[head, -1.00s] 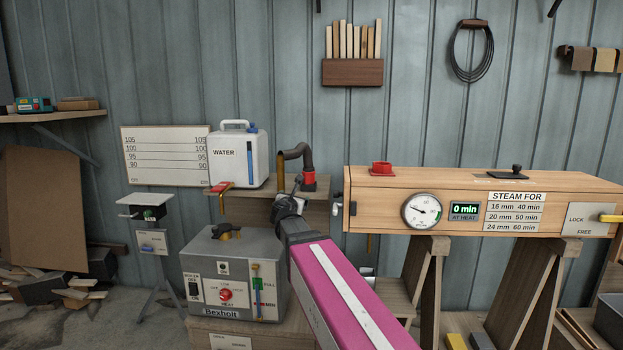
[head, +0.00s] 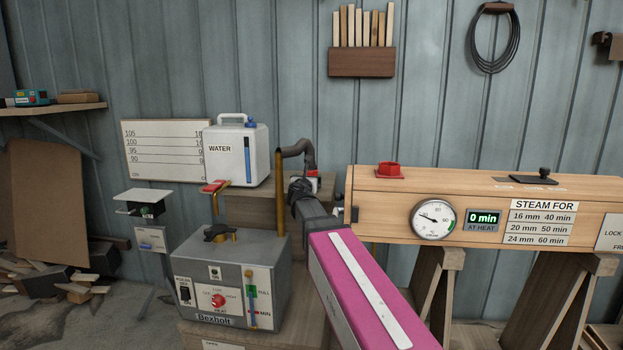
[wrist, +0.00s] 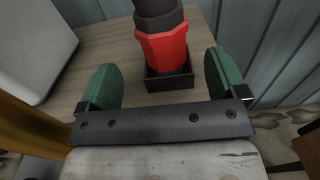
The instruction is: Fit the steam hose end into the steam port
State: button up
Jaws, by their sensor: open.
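The steam hose (head: 302,148) is dark and bends over from the top of a brass pipe. Its red end (wrist: 164,50) stands in a square black holder (wrist: 170,82) on a wooden shelf. My gripper (wrist: 160,70) is open, with one green finger pad on each side of the red end and gaps on both sides. In the head view my gripper hides most of the red end. The steam port appears to be the red square collar (head: 389,170) on top of the wooden steam box (head: 385,213), right of the hose.
The brass pipe (head: 280,190) rises from the grey boiler (head: 240,275), left of my arm. A white water can (head: 228,155) stands on the shelf (head: 262,205). A black-knobbed plate (head: 527,178) lies on the box top. The air above the box is clear.

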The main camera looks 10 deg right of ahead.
aim_at(311, 173)
jog(key=x, duration=0.6)
jog(key=shift+w+d+r, duration=0.2)
jog(key=shift+w+d, duration=0.05)
jog(key=shift+w, duration=0.1)
jog(key=c, duration=1.1)
